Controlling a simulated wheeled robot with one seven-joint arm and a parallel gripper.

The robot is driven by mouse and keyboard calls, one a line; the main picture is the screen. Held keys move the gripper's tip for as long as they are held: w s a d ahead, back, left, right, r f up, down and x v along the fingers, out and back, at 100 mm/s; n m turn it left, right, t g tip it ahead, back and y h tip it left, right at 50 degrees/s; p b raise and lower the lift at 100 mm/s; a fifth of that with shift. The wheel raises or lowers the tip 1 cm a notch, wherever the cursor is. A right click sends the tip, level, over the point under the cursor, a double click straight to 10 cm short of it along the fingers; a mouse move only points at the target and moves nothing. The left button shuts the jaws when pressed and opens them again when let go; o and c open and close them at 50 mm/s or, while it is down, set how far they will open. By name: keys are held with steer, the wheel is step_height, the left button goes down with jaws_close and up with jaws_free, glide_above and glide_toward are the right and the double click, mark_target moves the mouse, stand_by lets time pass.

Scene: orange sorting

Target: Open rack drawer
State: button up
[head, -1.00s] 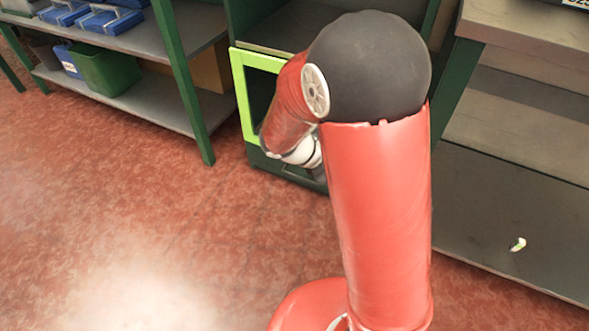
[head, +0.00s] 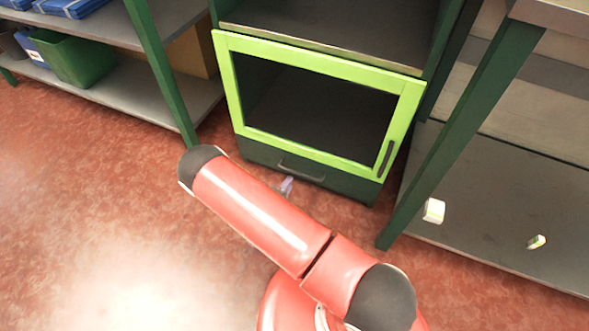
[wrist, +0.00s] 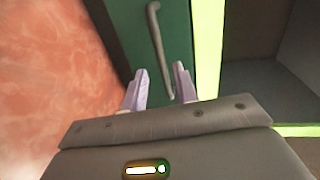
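The rack drawer (head: 255,154) is a low dark green front under a lime-framed glass door, and it looks closed. Its grey bar handle (head: 301,172) runs along the front; in the wrist view the handle (wrist: 156,45) stands nearly upright against the green drawer front (wrist: 128,25). My gripper (wrist: 159,72) is open, its two pale fingers apart with nothing held. In the wrist view the handle's lower end shows between the fingers; I cannot tell whether they touch it. In the head view only a pale fingertip of my gripper (head: 286,187) shows past my red arm.
The lime-framed door (head: 410,100) above the drawer is shut. A green rack post (head: 460,140) and a shelf with small white-green items (head: 434,210) stand right. A shelf with a green bin (head: 82,62) stands left. Red floor in front is clear.

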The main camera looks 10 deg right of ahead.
mark_target(296, 172)
steer(key=x, duration=0.7)
steer(key=shift+w+d, duration=0.2)
jaws_close()
